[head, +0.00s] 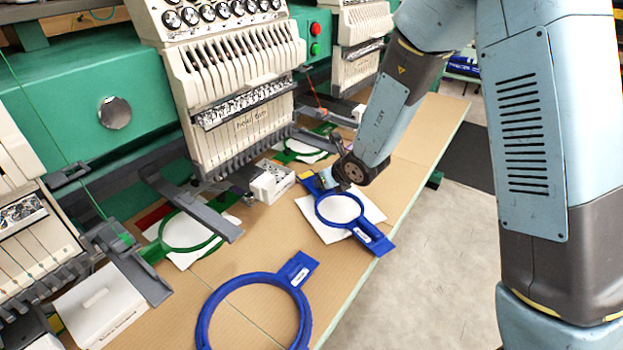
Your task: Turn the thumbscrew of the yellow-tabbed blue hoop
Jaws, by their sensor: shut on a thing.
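The blue hoop (319,222) with white cloth in its ring lies on the tan table, right of the middle. A small yellow tab (307,176) shows at its far left end. My gripper (327,179) reaches down from the upper right to the hoop's far end, beside the yellow tab. It is shut at the place of the thumbscrew, which the jaws and wrist hide. The jaws look small, and how far the screw is turned cannot be told.
A larger blue hoop (207,304) lies empty at the front. Green hoops (163,237) lie under the embroidery machine heads (222,85). A white box (270,184) stands left of my gripper. A grey bracket arm (195,208) juts over the table. The table's right edge is close to the hoop.

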